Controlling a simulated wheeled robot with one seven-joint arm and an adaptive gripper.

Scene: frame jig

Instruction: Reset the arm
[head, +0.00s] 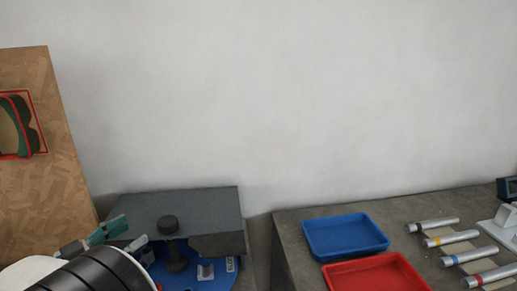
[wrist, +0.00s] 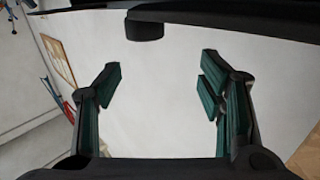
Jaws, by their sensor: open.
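My gripper (wrist: 160,85) shows in the wrist view with its two green-padded fingers wide apart. Nothing is between them, only a pale wall behind. In the head view my gripper (head: 112,232) is at the lower left, in front of a dark grey block, partly hidden by my own arm. A blue round fixture (head: 215,275) with a black knob on a post (head: 169,225) stands just right of it. I cannot tell from the head view how far my gripper is from the block.
On the grey bench (head: 290,222) at right are a blue tray (head: 345,234), a red tray (head: 375,274) and several silver cylinders with coloured bands (head: 450,240). A wooden board (head: 55,190) stands at left. The wall above is bare.

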